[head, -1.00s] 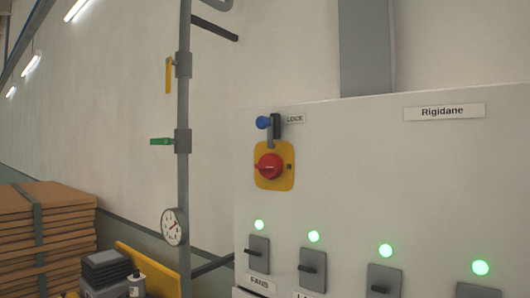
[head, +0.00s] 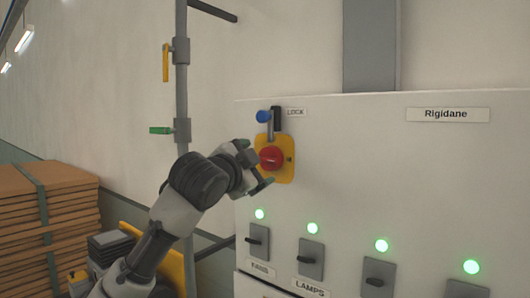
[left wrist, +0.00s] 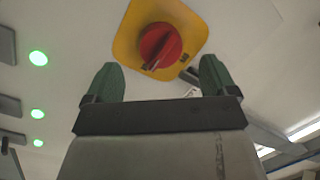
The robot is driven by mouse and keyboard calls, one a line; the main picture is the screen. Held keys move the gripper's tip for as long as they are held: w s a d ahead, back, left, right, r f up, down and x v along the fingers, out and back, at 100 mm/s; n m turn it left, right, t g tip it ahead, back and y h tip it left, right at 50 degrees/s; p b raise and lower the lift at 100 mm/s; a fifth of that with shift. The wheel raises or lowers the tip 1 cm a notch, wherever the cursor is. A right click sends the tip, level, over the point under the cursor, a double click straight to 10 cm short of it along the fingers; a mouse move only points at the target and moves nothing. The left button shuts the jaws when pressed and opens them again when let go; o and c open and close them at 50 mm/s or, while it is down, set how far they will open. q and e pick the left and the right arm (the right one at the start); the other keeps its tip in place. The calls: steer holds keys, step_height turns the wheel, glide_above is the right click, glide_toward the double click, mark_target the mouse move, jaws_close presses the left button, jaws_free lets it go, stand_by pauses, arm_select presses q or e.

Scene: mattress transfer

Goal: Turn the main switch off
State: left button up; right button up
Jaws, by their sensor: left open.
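The main switch is a red rotary knob (head: 271,158) on a yellow plate (head: 288,172), mounted on the white cabinet front. In the left wrist view the red knob (left wrist: 160,46) and yellow plate (left wrist: 126,42) show beyond the fingertips. A blue-ended lock lever (head: 263,117) sits just above the plate, beside the LOCK label. My left gripper (head: 257,171) is right at the knob, its fingers apart. In the left wrist view the open left gripper (left wrist: 158,82) has its two green fingertips short of the knob, with nothing between them. My right gripper is not in view.
Several grey switches, such as the FANS switch (head: 257,240), sit below, with green lights lit. A vertical pipe (head: 182,90) with yellow and green valve handles stands left of the cabinet. Stacked boards (head: 50,220) stand at the far left.

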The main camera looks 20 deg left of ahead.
mark_target(264, 162)
arm_select(q)
steer(key=w+p, duration=0.1)
steer(key=w, duration=0.3)
steer(key=shift+d+r+p, duration=0.2)
steer(key=shift+d+p, duration=0.2)
steer(key=shift+w+d+f, duration=0.1)
steer(key=shift+w+f, duration=0.1)
steer(key=shift+w, duration=0.35)
steer(key=c, duration=0.9)
